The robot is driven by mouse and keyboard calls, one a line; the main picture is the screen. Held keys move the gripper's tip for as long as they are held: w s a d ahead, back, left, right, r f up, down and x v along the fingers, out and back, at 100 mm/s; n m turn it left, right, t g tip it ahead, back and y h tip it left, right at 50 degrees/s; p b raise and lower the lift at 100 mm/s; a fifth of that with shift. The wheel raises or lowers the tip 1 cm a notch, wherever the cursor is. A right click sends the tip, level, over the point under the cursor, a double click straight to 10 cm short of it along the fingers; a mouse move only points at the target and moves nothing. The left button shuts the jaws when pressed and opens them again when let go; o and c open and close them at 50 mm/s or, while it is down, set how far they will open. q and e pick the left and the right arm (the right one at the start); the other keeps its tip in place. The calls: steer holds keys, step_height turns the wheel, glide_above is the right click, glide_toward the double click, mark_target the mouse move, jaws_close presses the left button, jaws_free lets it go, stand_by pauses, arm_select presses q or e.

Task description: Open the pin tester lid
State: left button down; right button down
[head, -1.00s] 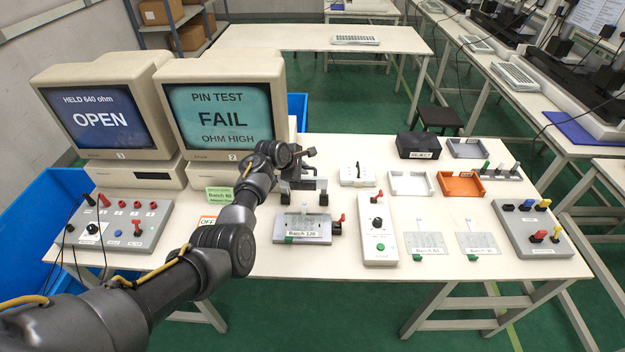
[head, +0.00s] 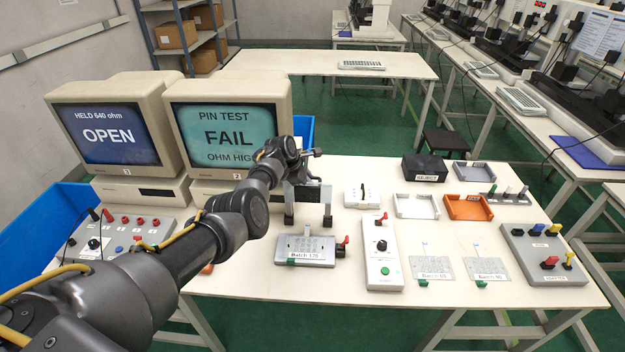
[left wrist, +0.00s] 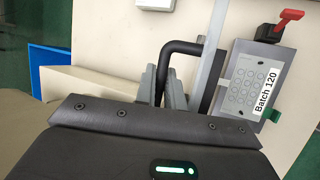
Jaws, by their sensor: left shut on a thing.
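The pin tester (head: 283,241) is a grey base on the table. A film labelled Batch 120 (head: 306,255) lies on it, and a red lever (head: 341,247) stands at its right side. Its lid (head: 310,194) is raised above the back edge, standing roughly upright. The left wrist view shows the lid edge-on as a pale bar (left wrist: 214,62), with a bent black handle (left wrist: 183,47). My left gripper (left wrist: 165,86) is shut on this handle. In the head view my left arm hides most of the grip. My right gripper is not in view.
A white box with a knob (head: 381,262) stands right of the tester, with two flat films (head: 432,268) beyond it. Trays (head: 467,207) and a black box (head: 425,167) lie behind. Two monitors (head: 108,125) stand at left, reading OPEN and FAIL.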

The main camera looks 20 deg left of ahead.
arm_select(q)
steer(key=shift+a, duration=0.1)
steer(key=c, duration=1.8)
jaws_free()
steer(key=shift+o, duration=0.2)
steer(key=shift+s+a+r+p, duration=0.1)
steer(key=shift+s+r+p, duration=0.1)
steer(key=shift+r+p, duration=0.3)
steer(key=v, duration=0.9)
steer(key=shift+s+a+r, duration=0.2)
